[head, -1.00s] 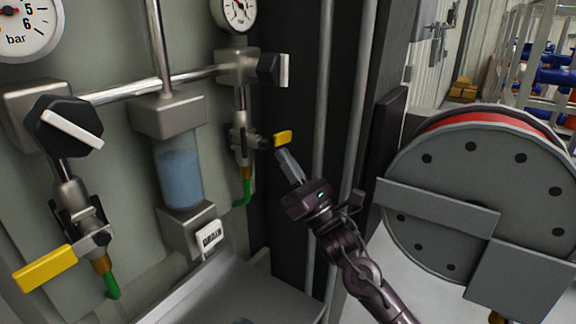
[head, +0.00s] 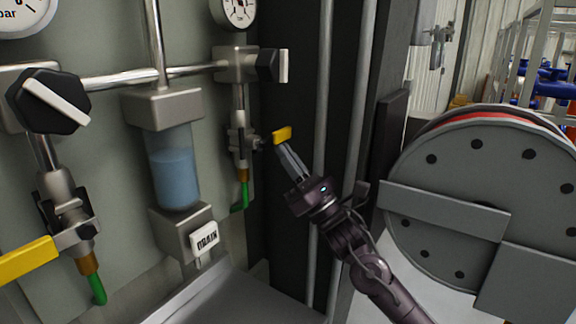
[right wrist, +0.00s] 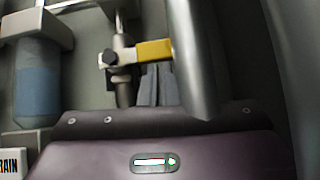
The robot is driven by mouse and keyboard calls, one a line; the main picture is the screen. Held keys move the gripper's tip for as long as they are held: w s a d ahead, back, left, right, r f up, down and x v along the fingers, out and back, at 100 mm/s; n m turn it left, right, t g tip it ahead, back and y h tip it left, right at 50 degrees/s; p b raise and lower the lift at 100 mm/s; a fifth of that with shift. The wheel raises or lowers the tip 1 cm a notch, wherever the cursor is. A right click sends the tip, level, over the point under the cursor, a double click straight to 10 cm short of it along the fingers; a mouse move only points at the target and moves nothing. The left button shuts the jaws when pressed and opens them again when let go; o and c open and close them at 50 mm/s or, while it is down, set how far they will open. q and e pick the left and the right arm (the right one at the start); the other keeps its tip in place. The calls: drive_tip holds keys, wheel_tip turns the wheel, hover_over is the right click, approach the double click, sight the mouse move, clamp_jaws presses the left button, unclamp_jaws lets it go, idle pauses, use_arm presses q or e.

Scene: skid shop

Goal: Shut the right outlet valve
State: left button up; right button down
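The right outlet valve (head: 240,142) is a small metal valve on the pipe below the right regulator, with a green hose stub under it. Its yellow lever (head: 282,134) sticks out sideways from the pipe. In the right wrist view the lever (right wrist: 153,50) points right from its pivot bolt. My right gripper (head: 285,152) has its two grey fingers together, shut with nothing visible between them. The fingertips (right wrist: 156,72) appear just below the lever; I cannot tell whether they touch it. My left gripper is not in view.
A left valve with a yellow lever (head: 28,262) hangs at lower left. A blue-filled bowl (head: 174,170) with a DRAIN tag (head: 204,238) stands between the valves. Vertical grey pipes (head: 322,90) run right of the panel. A large hose reel (head: 470,200) stands at right.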

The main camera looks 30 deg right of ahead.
drive_tip(key=shift+s+d+r, duration=0.2)
drive_tip(key=shift+r, duration=0.45)
drive_tip(key=f+b+v, duration=0.1)
drive_tip(key=b+v, duration=0.3)
drive_tip(key=v, duration=0.4)
drive_tip(key=shift+w+a, duration=0.25)
drive_tip(key=shift+f, duration=0.1)
